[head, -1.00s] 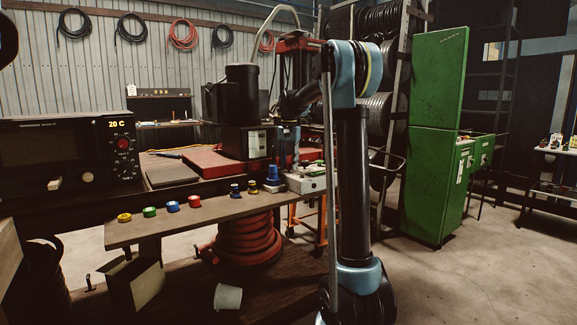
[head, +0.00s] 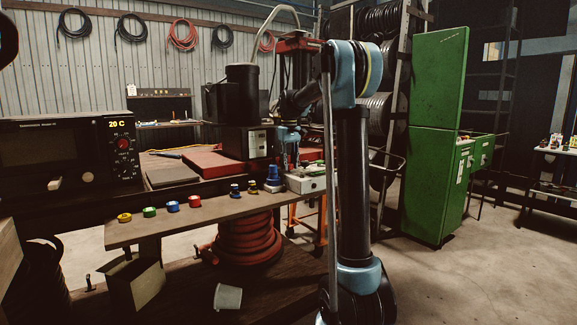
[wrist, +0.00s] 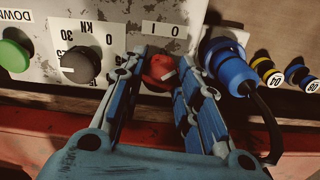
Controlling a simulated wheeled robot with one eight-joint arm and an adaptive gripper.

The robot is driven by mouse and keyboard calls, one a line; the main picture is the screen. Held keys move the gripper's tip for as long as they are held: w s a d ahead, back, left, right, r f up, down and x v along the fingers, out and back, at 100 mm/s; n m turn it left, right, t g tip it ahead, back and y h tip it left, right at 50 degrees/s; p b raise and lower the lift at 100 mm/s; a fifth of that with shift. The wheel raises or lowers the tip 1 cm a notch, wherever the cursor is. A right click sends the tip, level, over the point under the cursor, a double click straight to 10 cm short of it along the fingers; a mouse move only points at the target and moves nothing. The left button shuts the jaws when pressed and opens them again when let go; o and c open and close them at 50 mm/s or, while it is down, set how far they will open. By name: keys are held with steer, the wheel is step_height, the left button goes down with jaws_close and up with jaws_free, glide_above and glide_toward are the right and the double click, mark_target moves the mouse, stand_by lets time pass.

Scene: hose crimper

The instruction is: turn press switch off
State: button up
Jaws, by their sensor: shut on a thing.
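The red switch knob (wrist: 160,70) sits on a worn white control panel (wrist: 185,12), below the marks O and I. My gripper (wrist: 163,66) is shut on the red knob, with one blue finger on each side of it. The knob's lower part is partly hidden between the fingers. In the head view, my gripper (head: 289,162) points down at the white control box (head: 312,184) at the bench's right end. The knob is too small to make out there.
On the panel, a grey dial (wrist: 80,66) and a green button (wrist: 14,55) lie left of my gripper. A blue plug (wrist: 232,70) with a black cable stands close on its right. Several coloured rings lie along the shelf (head: 125,235).

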steer(key=shift+n, duration=0.6)
steer(key=o, duration=1.1)
step_height(320, 180, up, 12)
steer(key=shift+f, duration=0.1)
